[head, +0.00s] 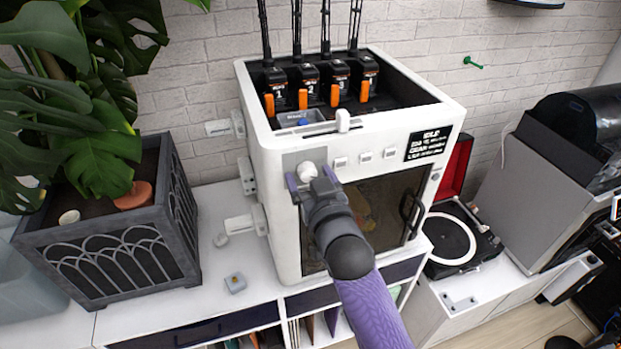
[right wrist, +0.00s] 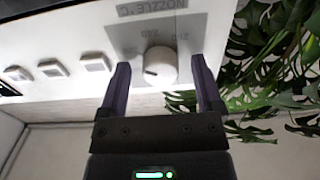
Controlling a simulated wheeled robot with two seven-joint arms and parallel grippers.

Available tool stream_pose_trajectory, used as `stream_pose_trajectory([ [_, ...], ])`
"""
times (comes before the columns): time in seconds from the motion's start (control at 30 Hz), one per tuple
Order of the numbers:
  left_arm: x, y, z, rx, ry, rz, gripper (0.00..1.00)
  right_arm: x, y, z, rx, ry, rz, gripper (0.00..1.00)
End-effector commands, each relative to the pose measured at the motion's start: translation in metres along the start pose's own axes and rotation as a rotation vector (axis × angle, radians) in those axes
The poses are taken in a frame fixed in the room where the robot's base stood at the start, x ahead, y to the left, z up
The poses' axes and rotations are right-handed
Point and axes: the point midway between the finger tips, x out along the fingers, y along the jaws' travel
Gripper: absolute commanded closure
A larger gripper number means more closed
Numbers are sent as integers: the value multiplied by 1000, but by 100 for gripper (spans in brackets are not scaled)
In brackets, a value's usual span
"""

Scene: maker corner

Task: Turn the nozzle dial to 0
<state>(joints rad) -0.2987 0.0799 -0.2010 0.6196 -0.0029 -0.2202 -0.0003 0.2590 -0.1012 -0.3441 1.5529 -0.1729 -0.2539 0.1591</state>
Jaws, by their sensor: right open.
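The nozzle dial (head: 307,172) is a round white knob on a grey plate at the upper left of the white printer's front. In the right wrist view the dial (right wrist: 160,66) has a short dark pointer mark on its left side, with faint numbers around it and a NOZZLE label above. My right gripper (head: 312,180) is in front of the dial. Its purple fingers are open, one on each side of the knob, with gaps visible in the right wrist view (right wrist: 160,82). The 0 mark cannot be made out. My left gripper is not in view.
Several square white buttons (head: 365,157) and a black display (head: 428,146) reading IDLE sit right of the dial. Below is a dark door with a black handle (head: 411,218). A planter (head: 120,245) stands left and a record player (head: 455,240) right.

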Motion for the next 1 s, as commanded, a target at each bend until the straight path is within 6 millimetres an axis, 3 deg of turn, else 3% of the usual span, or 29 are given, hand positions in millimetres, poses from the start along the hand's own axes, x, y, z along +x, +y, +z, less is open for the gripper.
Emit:
stream_pose_trajectory([
  [0.07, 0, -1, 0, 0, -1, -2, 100, 0, 0, 0, 0, 0, 0, 17],
  [0.47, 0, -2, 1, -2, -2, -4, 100, 0, 0, 0, -1, 0, 0, 99],
  [0.77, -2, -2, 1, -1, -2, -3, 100, -1, 0, 0, -27, -1, 0, 100],
  [1.0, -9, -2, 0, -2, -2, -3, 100, 0, 0, -1, -156, -2, 1, 100],
])
